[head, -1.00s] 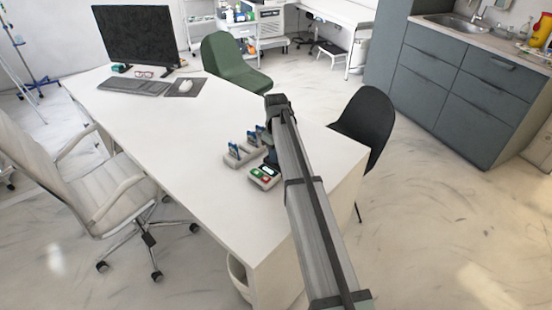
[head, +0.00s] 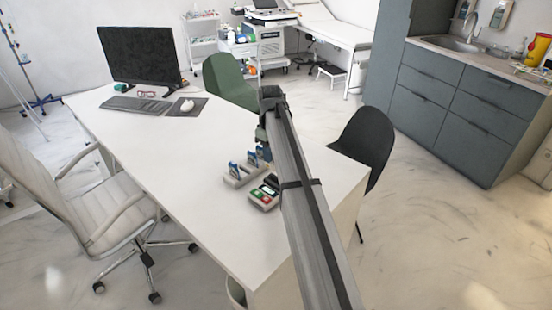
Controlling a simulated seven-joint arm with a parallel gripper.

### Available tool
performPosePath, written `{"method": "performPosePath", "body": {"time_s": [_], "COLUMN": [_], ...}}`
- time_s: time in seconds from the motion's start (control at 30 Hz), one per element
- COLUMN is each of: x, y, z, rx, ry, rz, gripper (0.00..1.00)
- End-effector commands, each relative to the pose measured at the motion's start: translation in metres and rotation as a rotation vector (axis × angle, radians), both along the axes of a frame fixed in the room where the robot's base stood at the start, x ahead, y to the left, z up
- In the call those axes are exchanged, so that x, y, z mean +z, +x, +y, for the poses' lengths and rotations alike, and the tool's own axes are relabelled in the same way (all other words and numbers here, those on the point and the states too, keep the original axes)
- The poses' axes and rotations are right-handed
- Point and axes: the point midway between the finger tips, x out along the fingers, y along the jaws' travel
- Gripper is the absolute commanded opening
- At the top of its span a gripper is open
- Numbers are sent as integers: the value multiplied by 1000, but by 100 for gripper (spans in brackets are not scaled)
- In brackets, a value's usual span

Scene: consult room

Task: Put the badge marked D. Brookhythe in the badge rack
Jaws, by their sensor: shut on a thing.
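The badge rack (head: 235,182) is a pale grey block on the desk, with blue-and-white badges (head: 234,168) standing upright in it. Just in front of it is a small tray (head: 262,205) with flat red, green and white badges (head: 259,195); the names are too small to read. My gripper (head: 263,148) is above the desk, just behind and to the right of the rack, partly hidden by my arm. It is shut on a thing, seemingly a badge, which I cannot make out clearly. Whether it touches the rack cannot be told.
The white desk (head: 170,160) is clear left of the rack. A monitor (head: 142,55), keyboard (head: 136,104) and mouse (head: 187,105) stand at its far end. A green chair (head: 228,82) is behind the desk, a black chair (head: 362,140) to the right, a white office chair (head: 85,205) to the left.

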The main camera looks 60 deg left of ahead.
Motion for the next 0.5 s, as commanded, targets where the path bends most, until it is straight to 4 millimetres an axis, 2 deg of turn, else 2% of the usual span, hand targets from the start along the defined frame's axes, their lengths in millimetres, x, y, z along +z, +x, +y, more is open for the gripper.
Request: {"method": "performPosePath", "body": {"time_s": [0.07, 0.23, 0.37, 0.5], "x": [-4, -15, -20, -22], "y": [-20, -54, -66, -65], "z": [9, 51, 82, 106], "rx": [23, 67, 76, 57], "ry": [-6, -21, -23, -17], "rz": [2, 5, 4, 4], "gripper": [0, 0, 0, 0]}}
